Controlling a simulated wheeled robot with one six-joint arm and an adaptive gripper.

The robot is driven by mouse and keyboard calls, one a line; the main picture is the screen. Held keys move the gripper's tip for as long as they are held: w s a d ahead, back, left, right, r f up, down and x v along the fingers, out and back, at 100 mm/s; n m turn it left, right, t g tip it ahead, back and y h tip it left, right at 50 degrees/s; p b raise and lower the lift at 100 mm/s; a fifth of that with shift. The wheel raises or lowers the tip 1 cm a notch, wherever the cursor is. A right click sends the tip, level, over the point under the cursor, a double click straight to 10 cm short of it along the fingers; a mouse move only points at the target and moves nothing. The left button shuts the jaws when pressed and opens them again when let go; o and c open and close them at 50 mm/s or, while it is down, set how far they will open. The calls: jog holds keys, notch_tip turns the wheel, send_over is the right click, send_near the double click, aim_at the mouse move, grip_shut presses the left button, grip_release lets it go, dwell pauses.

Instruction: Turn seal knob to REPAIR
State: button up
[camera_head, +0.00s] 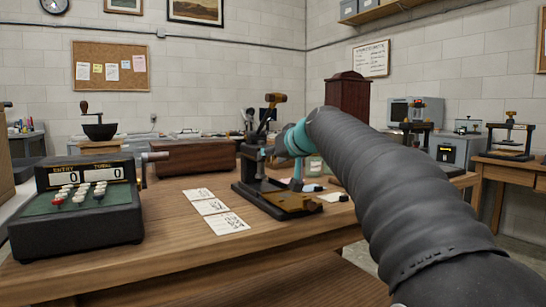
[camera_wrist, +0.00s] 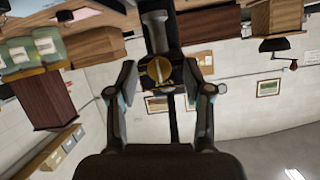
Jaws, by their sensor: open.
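The seal press (camera_head: 252,165) is a dark metal stand with a brass-tipped lever and a brass-coloured base plate, on the wooden table (camera_head: 180,215). In the wrist view a round brass knob (camera_wrist: 159,69) with a raised grip bar sits on a dark body. My gripper (camera_wrist: 160,78) is open, one finger on each side of the knob. Clear gaps show between the fingers and the knob in that view; the depth between them is hard to judge. The knob's markings are too small to read. In the head view my arm covers the gripper and the knob is not clearly visible.
An adding machine (camera_head: 78,205) stands at the left of the table. Paper cards (camera_head: 212,207) lie left of the press. A wooden box (camera_head: 193,157) and a hand grinder (camera_head: 98,128) stand behind. Another bench (camera_head: 513,172) with a small press is at right.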

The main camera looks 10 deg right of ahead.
grip_shut()
dwell(0.4)
jog(key=m+y, duration=0.1)
jog(key=m, duration=0.1)
jog(key=shift+w+d+f+m+y, duration=0.1)
jog(key=shift+d+m+y, duration=0.1)
jog(key=shift+m+y, duration=0.2)
jog(key=shift+d+m+g+y+b, duration=0.15)
jog(key=shift+m+g+y+b, duration=0.25)
jog(key=shift+m+y, duration=0.95)
jog(key=shift+m, duration=0.35)
grip_release()
